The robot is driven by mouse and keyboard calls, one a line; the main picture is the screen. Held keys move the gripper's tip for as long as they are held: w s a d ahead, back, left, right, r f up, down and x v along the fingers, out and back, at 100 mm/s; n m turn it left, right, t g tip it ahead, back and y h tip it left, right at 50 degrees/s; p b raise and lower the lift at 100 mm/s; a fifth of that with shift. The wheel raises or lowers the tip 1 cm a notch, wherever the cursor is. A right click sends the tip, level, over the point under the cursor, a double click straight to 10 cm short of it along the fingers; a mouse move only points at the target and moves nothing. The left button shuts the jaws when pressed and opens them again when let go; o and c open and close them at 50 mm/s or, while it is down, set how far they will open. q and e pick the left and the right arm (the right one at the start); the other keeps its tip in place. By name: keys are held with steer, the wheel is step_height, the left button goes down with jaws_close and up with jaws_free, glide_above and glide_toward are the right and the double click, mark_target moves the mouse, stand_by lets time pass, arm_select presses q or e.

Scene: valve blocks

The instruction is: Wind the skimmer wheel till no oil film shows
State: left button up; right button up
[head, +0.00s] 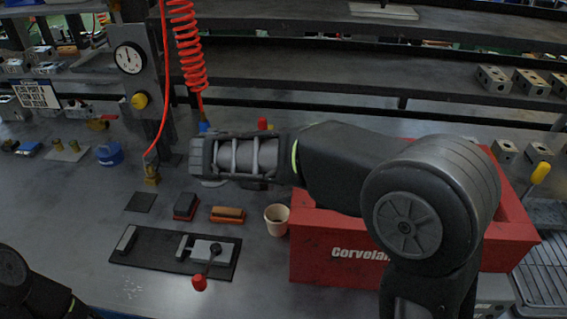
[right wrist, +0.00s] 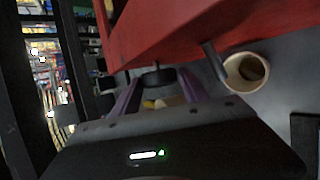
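In the right wrist view the tank's red wall (right wrist: 220,25) fills the top. My right gripper (right wrist: 160,84) has its two purple fingers apart, with a dark round part (right wrist: 155,76), perhaps the skimmer wheel, between or just beyond the tips. Contact is not clear. A cream cup (head: 277,219) with brown contents stands left of the tank, also in the right wrist view (right wrist: 246,73).
A grey spout-like rod (right wrist: 215,62) points toward the cup. A black mat (head: 150,258) with a clamp, a red block (head: 186,206) and an orange-brown block (head: 228,214) lie left of the cup. A red coiled hose (head: 188,50) hangs behind. Part of my left arm shows at bottom left.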

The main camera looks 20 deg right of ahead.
steer(key=shift+o, duration=1.4)
steer(key=v, duration=0.8)
steer(key=shift+f, duration=0.1)
